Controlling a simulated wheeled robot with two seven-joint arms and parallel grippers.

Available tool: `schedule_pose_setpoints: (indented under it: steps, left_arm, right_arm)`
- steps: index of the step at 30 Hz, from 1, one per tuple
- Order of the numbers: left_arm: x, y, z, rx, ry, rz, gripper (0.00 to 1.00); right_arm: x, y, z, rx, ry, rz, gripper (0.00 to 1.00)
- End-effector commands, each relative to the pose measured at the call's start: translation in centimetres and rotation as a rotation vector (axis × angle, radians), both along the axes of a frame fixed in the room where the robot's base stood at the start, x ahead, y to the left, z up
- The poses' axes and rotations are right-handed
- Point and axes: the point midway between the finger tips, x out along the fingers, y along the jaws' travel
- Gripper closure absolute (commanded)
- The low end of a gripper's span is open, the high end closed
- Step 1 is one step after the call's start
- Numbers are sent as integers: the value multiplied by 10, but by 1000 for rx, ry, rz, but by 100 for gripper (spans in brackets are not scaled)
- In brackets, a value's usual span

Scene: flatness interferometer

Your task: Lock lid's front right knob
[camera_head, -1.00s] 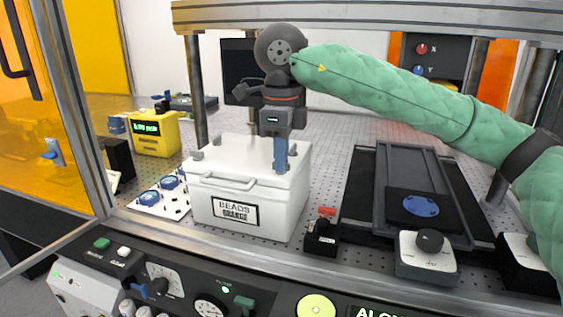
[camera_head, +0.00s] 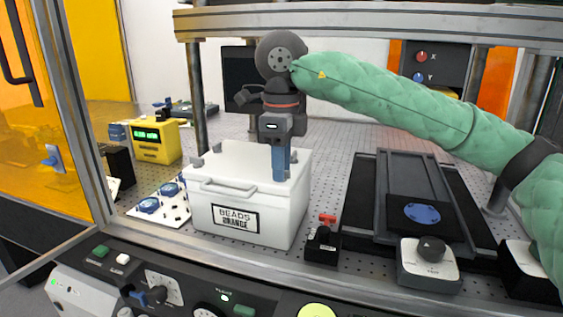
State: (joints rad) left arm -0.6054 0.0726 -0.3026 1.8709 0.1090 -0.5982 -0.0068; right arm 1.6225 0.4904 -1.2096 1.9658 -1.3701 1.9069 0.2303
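The white box marked "BEADS ORANGE" (camera_head: 262,231) stands on the perforated table with its lid (camera_head: 236,170) on top. Grey knobs show on the lid, one at the front left (camera_head: 197,164) and one further back (camera_head: 217,147). My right gripper (camera_head: 280,178) points straight down at the lid's front right, its blue fingers close together over the place of the front right knob. That knob is hidden by the fingers, so I cannot tell whether they grip it. My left gripper is not in view.
A small black switch block with a red top (camera_head: 324,240) stands just right of the box. A dark stage with a blue disc (camera_head: 422,213) lies further right. A yellow meter (camera_head: 156,140) and a white plate with blue discs (camera_head: 163,203) are at left. A metal frame beam (camera_head: 370,20) crosses above.

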Motion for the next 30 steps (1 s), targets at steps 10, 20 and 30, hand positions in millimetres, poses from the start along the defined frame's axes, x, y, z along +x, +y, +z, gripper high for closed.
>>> schedule_pose_setpoints:
  steps: [10,20,30]
  left_arm:
    - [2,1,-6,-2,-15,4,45]
    - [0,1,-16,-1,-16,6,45]
    - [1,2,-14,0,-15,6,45]
  right_arm:
    - [0,0,26,0,-2,0,71]
    - [1,1,73,1,-1,0,71]
    - [1,0,78,0,0,0,71]
